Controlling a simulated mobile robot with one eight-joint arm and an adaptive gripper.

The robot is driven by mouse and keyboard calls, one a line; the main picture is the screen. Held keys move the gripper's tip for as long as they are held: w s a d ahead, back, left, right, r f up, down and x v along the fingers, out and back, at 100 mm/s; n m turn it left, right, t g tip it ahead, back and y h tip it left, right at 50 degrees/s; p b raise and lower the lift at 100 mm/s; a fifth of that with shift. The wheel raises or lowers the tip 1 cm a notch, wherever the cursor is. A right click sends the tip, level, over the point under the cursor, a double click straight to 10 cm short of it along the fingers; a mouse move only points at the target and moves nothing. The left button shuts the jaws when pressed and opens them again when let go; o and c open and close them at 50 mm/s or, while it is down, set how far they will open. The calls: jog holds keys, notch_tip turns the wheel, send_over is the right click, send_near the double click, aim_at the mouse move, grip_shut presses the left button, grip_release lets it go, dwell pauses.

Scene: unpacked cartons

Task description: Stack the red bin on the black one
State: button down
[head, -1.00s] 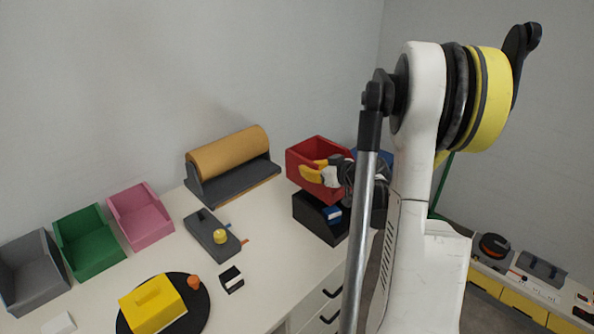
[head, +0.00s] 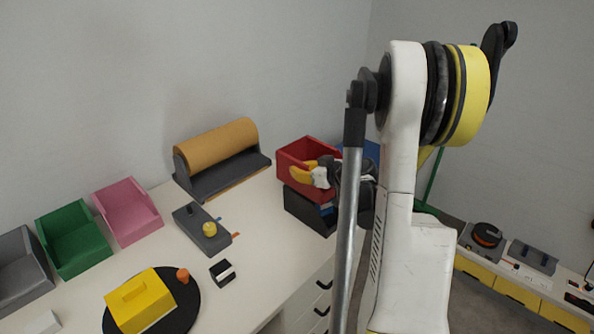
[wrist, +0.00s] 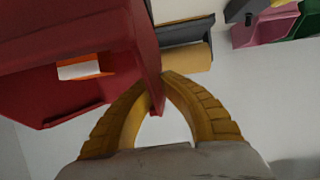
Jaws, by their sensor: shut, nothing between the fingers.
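The red bin (head: 296,152) is directly above the black bin (head: 300,208) at the back right of the table. It sits low over the black bin and seems to rest on it; exact contact is hard to judge. The black bin's right part is partly hidden, with a blue item showing at its front. My gripper (head: 298,174) is at the red bin's near side. In the wrist view its yellow fingers (wrist: 164,80) come together at the tips beside the red bin's wall (wrist: 90,25). They are shut, and nothing is held between them.
A brown roll on a dark holder (head: 215,148) stands left of the bins. A blue bin (head: 366,150) is behind my arm. Pink (head: 128,210), green (head: 75,240) and grey (head: 20,265) bins line the wall. A yellow-knobbed grey device (head: 198,225) lies mid-table.

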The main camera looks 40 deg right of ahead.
jog(key=shift+f, duration=0.15)
jog(key=shift+f+b, duration=0.65)
jog(key=shift+b, duration=0.15)
jog(key=c, duration=1.5)
grip_release()
jog(key=shift+r, duration=0.1)
jog(key=shift+c, duration=0.2)
jog(key=v, duration=1.2)
